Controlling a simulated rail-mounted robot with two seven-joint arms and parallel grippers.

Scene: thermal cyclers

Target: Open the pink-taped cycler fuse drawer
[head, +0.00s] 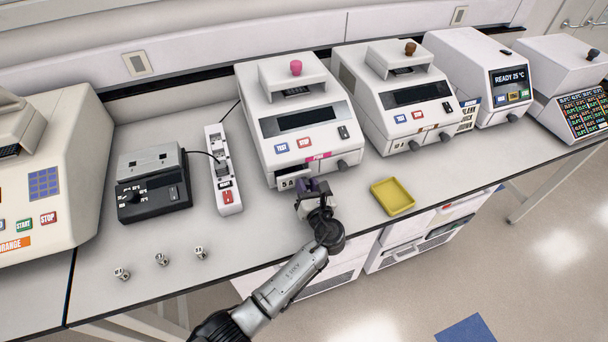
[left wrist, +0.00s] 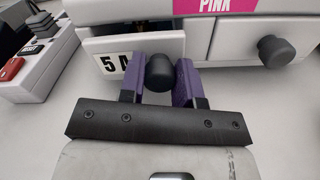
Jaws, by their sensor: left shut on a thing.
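The pink-taped cycler (head: 304,117) stands at the middle of the bench, with a pink PINK label on its front; the label also shows in the left wrist view (left wrist: 216,5). Its fuse drawer (head: 286,184), marked 5 A, is at the lower left of the front. In the left wrist view, the drawer front (left wrist: 104,62) stands a little out from the body, with a dark gap above it. My left gripper (head: 312,188) is shut on the drawer's dark round knob (left wrist: 160,72), one purple finger on each side. My right gripper is not in view.
A dark knob (left wrist: 272,50) sits right of the drawer. A power strip (head: 222,170) and a black device (head: 153,190) stand to the left. A yellow tray (head: 393,196) lies to the right. Several small fuses (head: 161,260) lie at front left. More cyclers (head: 400,95) stand to the right.

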